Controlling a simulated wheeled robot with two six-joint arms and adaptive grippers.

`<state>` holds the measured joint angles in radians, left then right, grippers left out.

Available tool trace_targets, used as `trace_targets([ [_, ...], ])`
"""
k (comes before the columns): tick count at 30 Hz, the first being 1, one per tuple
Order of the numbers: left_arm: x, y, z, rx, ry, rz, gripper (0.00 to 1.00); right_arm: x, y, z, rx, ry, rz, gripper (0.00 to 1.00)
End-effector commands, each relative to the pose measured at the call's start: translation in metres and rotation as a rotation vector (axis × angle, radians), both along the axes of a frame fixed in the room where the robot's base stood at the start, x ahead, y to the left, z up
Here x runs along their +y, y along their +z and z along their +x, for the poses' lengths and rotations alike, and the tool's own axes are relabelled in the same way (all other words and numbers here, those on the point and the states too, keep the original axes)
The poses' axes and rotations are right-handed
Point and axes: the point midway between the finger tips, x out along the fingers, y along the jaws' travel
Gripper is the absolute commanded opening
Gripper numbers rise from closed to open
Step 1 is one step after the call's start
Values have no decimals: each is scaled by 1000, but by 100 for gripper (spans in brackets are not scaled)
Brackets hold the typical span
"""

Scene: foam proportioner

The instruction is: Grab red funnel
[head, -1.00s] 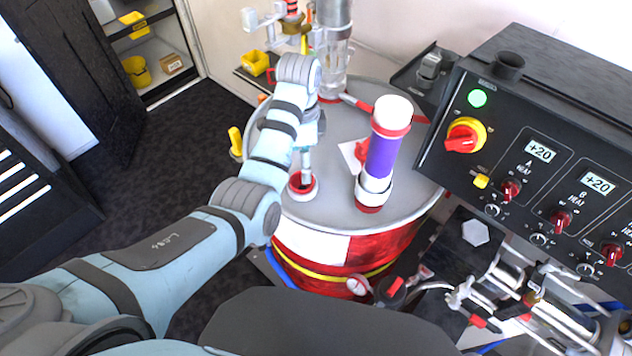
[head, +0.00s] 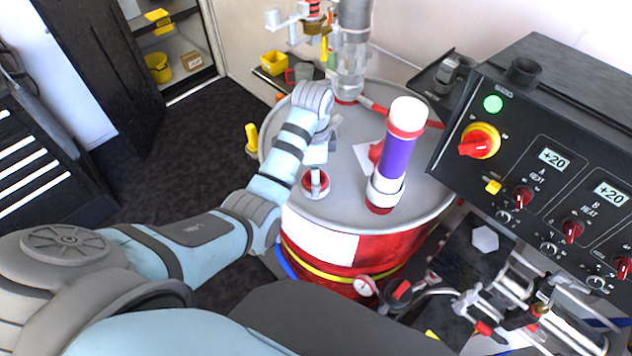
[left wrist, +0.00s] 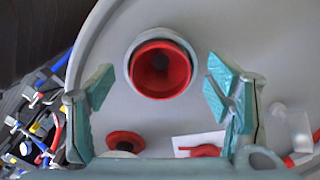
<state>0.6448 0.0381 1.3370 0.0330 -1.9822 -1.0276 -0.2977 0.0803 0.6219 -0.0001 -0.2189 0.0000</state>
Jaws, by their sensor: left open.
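The red funnel (head: 315,183) sits in a pale collar on the grey drum top, at the drum's near left side in the head view. In the left wrist view, the funnel (left wrist: 160,70) is a round red mouth with a dark centre, set in a grey ring. My left gripper (head: 318,158) is just above the funnel, pointing down, with no contact visible. In the left wrist view, the fingers of my left gripper (left wrist: 161,95) are spread wide with nothing between them, and the funnel lies ahead of the gap. My right gripper is in neither view.
A purple and white cylinder (head: 396,158) stands on the drum (head: 385,222) right of the funnel. A clear column (head: 352,50) and red pipe stand behind. A black control panel (head: 550,150) is at the right, with metal fittings (head: 510,305) below it. Dark floor (head: 185,150) is free at left.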

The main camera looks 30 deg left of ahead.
Motion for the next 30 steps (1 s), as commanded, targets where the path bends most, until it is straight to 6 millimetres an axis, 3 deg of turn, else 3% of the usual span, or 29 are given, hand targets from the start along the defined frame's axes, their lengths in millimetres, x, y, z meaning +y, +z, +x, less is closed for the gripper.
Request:
trace_targets([
  [12, 0, -3, 0, 0, 0, 0, 72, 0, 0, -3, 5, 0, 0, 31],
  [21, 0, -3, 0, 0, 0, 0, 29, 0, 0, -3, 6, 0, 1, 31],
  [30, 0, -3, 0, 0, 0, 0, 29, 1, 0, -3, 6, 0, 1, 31],
])
